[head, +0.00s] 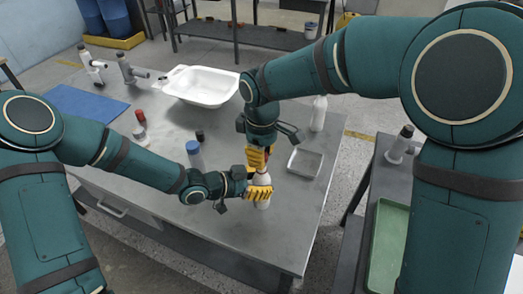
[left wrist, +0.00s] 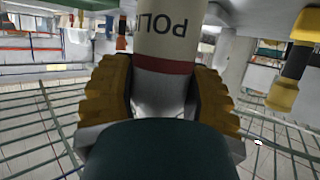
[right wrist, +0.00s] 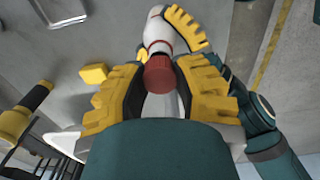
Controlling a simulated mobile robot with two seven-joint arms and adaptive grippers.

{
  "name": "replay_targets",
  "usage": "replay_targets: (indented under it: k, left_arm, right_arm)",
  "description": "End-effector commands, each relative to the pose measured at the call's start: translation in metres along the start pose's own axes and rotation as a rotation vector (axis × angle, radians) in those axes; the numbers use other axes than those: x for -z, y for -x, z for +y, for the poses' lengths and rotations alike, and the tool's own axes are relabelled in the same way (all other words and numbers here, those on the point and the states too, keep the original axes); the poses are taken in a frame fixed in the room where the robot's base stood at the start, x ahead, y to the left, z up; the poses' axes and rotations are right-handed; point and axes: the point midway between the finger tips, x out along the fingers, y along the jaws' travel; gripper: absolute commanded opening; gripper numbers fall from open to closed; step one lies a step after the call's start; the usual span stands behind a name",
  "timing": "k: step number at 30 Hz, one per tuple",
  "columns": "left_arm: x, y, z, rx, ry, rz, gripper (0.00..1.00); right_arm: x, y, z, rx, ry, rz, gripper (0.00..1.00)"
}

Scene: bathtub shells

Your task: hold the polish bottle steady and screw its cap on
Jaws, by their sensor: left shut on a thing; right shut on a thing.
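The white polish bottle (head: 263,204) is over the front part of the table. My left gripper (head: 260,190) is shut around its body. In the left wrist view the bottle (left wrist: 170,35) shows upside-down "POLI" lettering and a red band between the yellow fingers. My right gripper (head: 257,158) is directly above, pointing down, shut on the red cap (right wrist: 158,73). In the right wrist view the cap lines up with the bottle's neck (right wrist: 158,46). Whether the threads have caught cannot be told. The bottle's base is partly hidden in the head view.
A shallow metal tray (head: 318,164) lies right of the grippers. A white basin (head: 203,86), a white bottle (head: 318,113) and a blue mat (head: 82,105) are farther back.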

Motion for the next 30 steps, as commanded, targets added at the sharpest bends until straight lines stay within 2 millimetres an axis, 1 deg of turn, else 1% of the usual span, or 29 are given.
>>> replay_targets:
  k: [13, 24, 30]
  left_arm:
    - [0.000, 0.000, 0.000, 0.000, 0.000, 0.001, 0.07]
    - [0.000, 0.000, 0.000, 0.000, 0.000, 0.001, 0.07]
    - [0.000, 0.000, 0.000, 0.000, 0.000, 0.001, 0.07]
  right_arm:
    - [0.000, 0.000, 0.000, 0.000, 0.000, 0.000, 0.18]
    - [0.000, -0.017, 0.000, 0.001, 0.000, 0.000, 0.18]
    - [0.000, -0.017, 0.000, 0.000, 0.000, 0.001, 0.18]
